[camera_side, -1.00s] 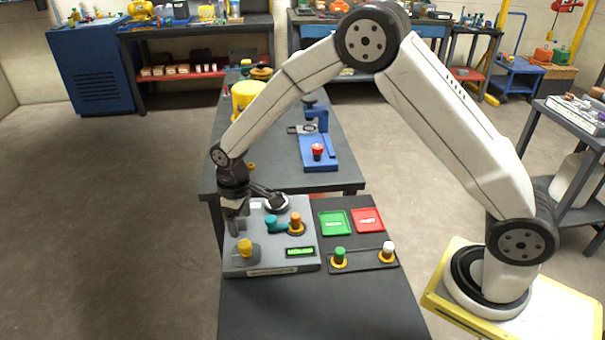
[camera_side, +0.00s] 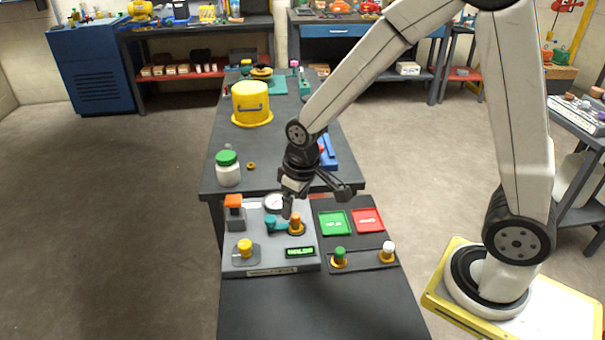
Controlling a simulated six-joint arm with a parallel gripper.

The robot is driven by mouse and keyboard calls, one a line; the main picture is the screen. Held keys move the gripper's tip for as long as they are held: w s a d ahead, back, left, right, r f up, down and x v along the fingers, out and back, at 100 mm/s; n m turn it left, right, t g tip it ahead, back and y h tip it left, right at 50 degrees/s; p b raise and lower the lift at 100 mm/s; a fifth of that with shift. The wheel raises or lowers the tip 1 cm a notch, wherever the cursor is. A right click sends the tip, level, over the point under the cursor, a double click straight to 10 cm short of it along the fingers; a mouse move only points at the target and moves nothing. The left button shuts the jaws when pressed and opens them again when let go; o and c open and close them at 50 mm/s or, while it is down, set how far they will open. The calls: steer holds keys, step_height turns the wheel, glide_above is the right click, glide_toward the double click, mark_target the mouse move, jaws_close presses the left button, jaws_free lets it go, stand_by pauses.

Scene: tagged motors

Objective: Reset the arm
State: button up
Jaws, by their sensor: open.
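My gripper (camera_side: 315,201) is open and empty. It hangs above the back right part of the grey test station (camera_side: 270,261), with one finger pointing down and the other out to the right. The station carries a round gauge (camera_side: 273,203), a teal motor-like part (camera_side: 272,224), an orange-topped part (camera_side: 296,223), a yellow knob (camera_side: 244,248), an orange-capped block (camera_side: 234,205) and a lit green display (camera_side: 299,253). My arm partly hides a blue fixture (camera_side: 330,155) behind it.
Right of the station lie a green tray (camera_side: 334,223), a red tray (camera_side: 367,220), a green-topped peg (camera_side: 340,255) and a white-topped peg (camera_side: 388,251). Behind stand a green-lidded jar (camera_side: 228,168) and a yellow container (camera_side: 251,102). The front of the dark bench (camera_side: 310,310) is clear.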

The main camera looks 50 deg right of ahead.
steer(key=s+d+r+m+t, duration=0.1)
steer(key=s+d, duration=0.2)
steer(key=s, duration=0.6)
steer(key=shift+m, duration=0.4)
steer(key=shift+r, duration=0.15)
steer(key=shift+c, duration=0.2)
stand_by(0.4)
